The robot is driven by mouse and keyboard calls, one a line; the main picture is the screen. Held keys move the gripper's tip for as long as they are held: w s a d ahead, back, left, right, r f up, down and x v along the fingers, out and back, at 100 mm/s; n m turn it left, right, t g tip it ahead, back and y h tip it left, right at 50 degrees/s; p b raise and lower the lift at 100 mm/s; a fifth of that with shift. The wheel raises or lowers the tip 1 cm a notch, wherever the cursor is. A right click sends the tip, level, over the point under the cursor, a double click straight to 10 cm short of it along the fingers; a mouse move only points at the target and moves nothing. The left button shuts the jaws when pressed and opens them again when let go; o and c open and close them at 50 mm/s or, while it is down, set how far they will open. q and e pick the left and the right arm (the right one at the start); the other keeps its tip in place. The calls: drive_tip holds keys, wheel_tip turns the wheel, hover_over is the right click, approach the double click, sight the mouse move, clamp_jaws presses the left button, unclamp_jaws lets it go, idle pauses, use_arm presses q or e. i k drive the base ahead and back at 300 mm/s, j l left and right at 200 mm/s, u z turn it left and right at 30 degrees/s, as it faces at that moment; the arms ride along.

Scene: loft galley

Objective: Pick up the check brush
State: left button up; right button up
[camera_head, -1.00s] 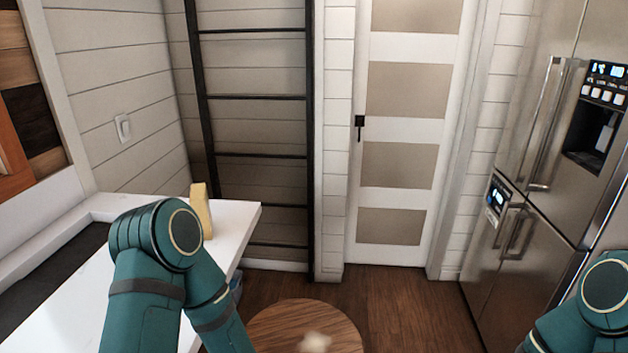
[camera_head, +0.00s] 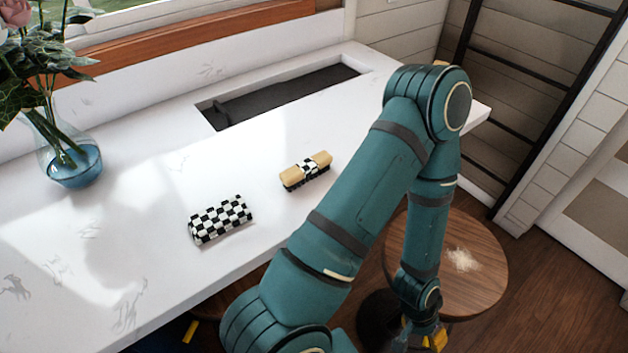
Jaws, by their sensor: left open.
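A small brush (camera_head: 306,171) with a tan, wood-coloured top and a black-and-white checked band lies on the white counter, left of my arm. A black-and-white checked block (camera_head: 220,219) lies nearer and further left on the same counter; I cannot tell its exact kind. My left gripper (camera_head: 424,341) hangs low at the bottom edge, beside the round stool and below counter height. It is open, partly cut off, and well away from the brush. My right gripper is not in view.
The white counter (camera_head: 130,215) has a dark recessed trough (camera_head: 285,95) at its back. A blue-based glass vase with flowers (camera_head: 75,165) stands at the left. A round wooden stool (camera_head: 480,250) with pale crumbs stands off the counter's right end. Counter around the brush is clear.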

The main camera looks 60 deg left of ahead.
sight(305, 171)
drive_tip(key=l, duration=0.5)
drive_tip(key=k+l+u, duration=0.1)
drive_tip(key=l, duration=0.35)
drive_tip(key=u, duration=1.4)
drive_tip(key=i+j+u, duration=0.1)
drive_tip(key=u, duration=0.25)
drive_tip(key=i+u, duration=0.35)
drive_tip(key=k, duration=0.05)
